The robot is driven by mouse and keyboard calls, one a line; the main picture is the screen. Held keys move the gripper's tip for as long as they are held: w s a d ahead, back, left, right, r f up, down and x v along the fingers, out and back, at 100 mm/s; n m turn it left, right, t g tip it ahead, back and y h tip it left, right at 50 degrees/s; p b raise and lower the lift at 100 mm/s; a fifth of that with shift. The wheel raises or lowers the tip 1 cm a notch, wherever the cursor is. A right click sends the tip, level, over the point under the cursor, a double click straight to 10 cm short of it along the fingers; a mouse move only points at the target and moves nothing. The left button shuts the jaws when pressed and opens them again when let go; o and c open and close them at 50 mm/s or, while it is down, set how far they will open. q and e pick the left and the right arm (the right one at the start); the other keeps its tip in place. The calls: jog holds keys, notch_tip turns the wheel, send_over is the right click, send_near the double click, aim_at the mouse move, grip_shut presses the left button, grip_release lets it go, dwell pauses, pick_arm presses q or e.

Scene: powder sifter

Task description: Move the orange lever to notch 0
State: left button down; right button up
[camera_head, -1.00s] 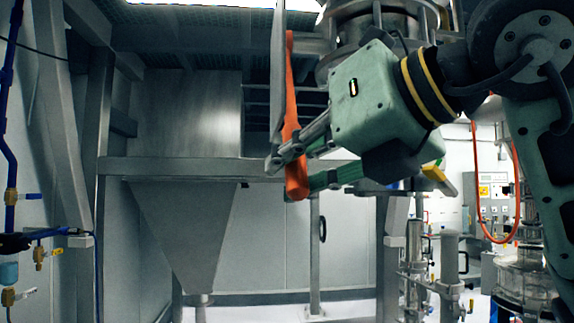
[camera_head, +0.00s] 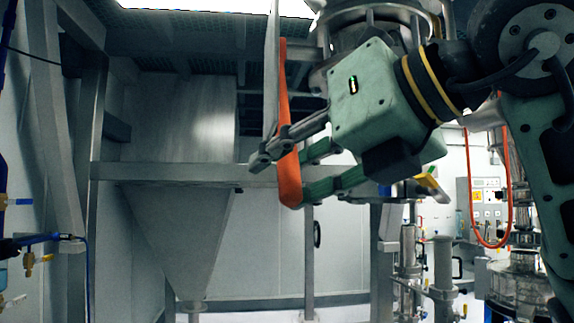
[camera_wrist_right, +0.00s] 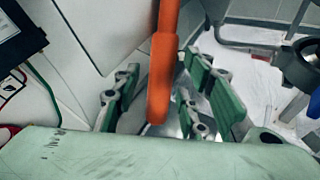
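The orange lever (camera_head: 288,110) hangs almost upright beside a grey metal plate (camera_head: 271,70) in the head view, its rounded lower end at the bottom. It also shows in the right wrist view (camera_wrist_right: 162,75), coming down between the fingers. My right gripper (camera_head: 276,178) is open around the lower part of the lever. In the wrist view there is a gap between the lever and the fingers on both sides. No notch marks can be made out. My left gripper is not in view.
A steel hopper (camera_head: 185,235) and its horizontal frame beam (camera_head: 135,172) stand behind the lever. The cylindrical sifter body (camera_head: 368,20) is above my right gripper. An orange hose (camera_head: 470,200) and a control panel (camera_head: 488,196) are at the right.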

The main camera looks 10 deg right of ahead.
jog(key=v, duration=1.1)
jog(key=shift+s+d, duration=0.25)
jog(key=shift+s, duration=0.05)
jog(key=shift+r, duration=0.1)
jog(key=shift+c, duration=0.3)
